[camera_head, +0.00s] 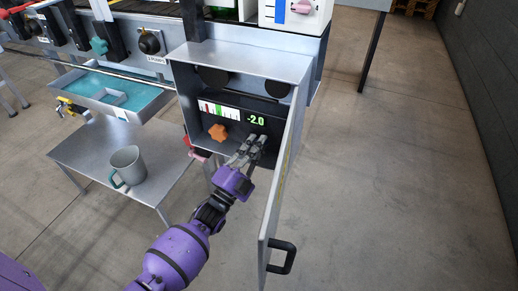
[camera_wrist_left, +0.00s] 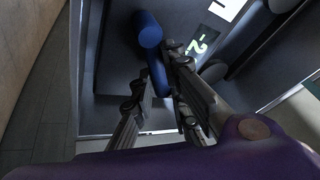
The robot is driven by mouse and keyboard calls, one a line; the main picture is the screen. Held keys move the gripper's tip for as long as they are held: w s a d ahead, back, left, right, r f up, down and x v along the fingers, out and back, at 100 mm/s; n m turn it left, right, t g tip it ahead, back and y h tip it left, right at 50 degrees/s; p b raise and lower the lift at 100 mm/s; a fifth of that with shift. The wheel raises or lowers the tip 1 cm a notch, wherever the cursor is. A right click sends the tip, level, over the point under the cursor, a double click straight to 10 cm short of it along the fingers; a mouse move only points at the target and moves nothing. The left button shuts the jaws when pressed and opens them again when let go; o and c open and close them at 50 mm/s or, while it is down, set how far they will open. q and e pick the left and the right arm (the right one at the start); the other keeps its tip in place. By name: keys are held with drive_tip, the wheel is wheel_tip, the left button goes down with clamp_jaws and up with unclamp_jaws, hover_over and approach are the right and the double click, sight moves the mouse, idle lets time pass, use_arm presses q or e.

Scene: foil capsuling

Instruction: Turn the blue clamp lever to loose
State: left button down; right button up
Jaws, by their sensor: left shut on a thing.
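The blue clamp lever (camera_wrist_left: 151,36) shows in the left wrist view as a round-ended blue bar against the dark panel. My left gripper (camera_wrist_left: 160,72) is shut on it, with one finger on each side of the bar. In the head view my left gripper (camera_head: 254,143) reaches into the open grey cabinet (camera_head: 240,64), at the right part of its panel below the green display. The lever cannot be made out there, behind the fingers. My right gripper is in neither view.
The display (camera_head: 256,120) reads -2.0. An orange star knob (camera_head: 217,132) sits left of my gripper. The open cabinet door (camera_head: 280,180) stands close on the right, with a black handle (camera_head: 281,257). A mug (camera_head: 127,165) stands on a metal side table (camera_head: 80,150).

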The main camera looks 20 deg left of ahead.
sight(253, 123)
use_arm(q)
drive_tip(key=n+y, duration=0.1)
drive_tip(key=n, duration=0.1)
drive_tip(key=a+r+n+y, duration=0.1)
drive_tip(key=n, duration=0.1)
drive_tip(key=n+t+y+p, duration=0.1)
drive_tip(key=n, duration=0.2)
drive_tip(key=shift+a+r+y, duration=0.15)
drive_tip(key=shift+r+y, duration=0.1)
drive_tip(key=shift+y, duration=0.15)
drive_tip(key=n, duration=0.1)
drive_tip(key=n+y, duration=0.2)
drive_tip(key=shift+a+r+n+p, duration=0.25)
drive_tip(key=shift+a+n+p, duration=0.1)
drive_tip(key=shift+a+n, duration=0.05)
drive_tip(key=n+y, duration=0.2)
drive_tip(key=shift+a+n+p, duration=0.3)
drive_tip(key=shift+a+n, duration=0.05)
drive_tip(key=shift+n, duration=0.05)
drive_tip(key=shift+a+n, duration=0.15)
drive_tip(key=shift+n, duration=0.45)
drive_tip(key=shift+y, duration=0.4)
drive_tip(key=c, duration=1.7)
unclamp_jaws()
drive_tip(key=shift+r, duration=0.1)
